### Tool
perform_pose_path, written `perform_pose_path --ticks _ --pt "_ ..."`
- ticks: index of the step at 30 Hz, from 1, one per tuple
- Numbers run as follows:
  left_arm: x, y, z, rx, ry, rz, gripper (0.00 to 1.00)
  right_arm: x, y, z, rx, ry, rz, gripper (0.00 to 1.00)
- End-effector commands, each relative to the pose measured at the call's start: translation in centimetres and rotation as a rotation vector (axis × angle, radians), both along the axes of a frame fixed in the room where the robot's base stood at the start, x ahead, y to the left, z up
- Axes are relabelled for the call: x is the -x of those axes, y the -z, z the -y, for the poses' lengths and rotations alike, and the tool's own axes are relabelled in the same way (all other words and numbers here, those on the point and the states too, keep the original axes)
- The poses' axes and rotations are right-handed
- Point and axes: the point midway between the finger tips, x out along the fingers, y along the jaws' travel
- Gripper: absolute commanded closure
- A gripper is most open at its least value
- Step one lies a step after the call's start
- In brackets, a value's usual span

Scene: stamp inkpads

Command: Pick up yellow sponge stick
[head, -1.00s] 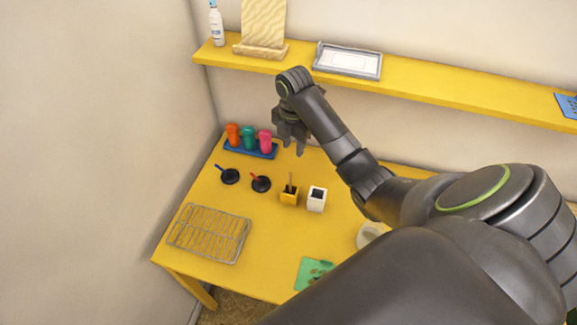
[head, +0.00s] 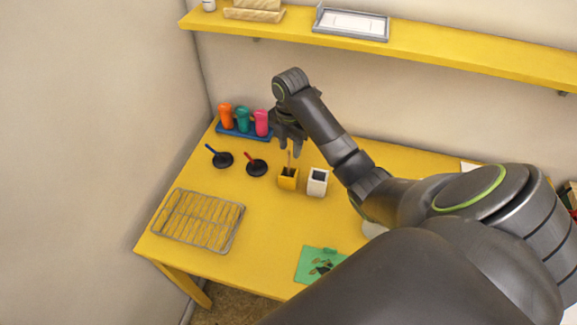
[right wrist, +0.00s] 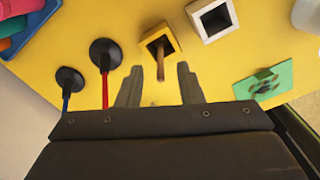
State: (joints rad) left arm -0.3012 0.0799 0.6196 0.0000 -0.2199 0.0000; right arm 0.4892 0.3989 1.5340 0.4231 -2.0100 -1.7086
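The yellow sponge stick (head: 289,160) stands upright in a small yellow cup (head: 287,182), with its thin brown handle up. Its lower end is hidden in the cup. My right gripper (head: 290,146) is just above the handle in the head view. In the right wrist view the gripper (right wrist: 160,68) is open, and the stick (right wrist: 160,66) appears between the fingertips, in line with the gap. I cannot tell whether it touches either finger. The yellow cup (right wrist: 148,38) lies beyond the fingertips. My left gripper is not in view.
A white cup (head: 317,187) stands right beside the yellow one. Black inkpads with a blue stick (head: 222,160) and a red stick (head: 256,167) are at left. A blue rack (head: 238,132) holds coloured bottles. A wire rack (head: 176,236) and green mat (head: 313,265) lie nearer.

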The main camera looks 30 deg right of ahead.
Motion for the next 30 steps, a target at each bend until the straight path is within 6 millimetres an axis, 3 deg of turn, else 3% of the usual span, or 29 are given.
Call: perform_pose_path --ticks 12,17,23,30 --pt "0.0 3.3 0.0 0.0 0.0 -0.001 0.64 0.2 3.6 -0.6 0.0 0.0 0.0 0.67" --pt "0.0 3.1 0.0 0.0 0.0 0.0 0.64 0.2 5.1 -0.6 0.0 0.001 -0.001 0.67" --pt "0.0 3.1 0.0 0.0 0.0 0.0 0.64 0.2 5.2 -0.6 0.001 0.0 0.0 0.67" --pt "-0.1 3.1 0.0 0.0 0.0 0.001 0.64 0.2 5.2 -0.6 0.001 0.0 0.0 0.95"
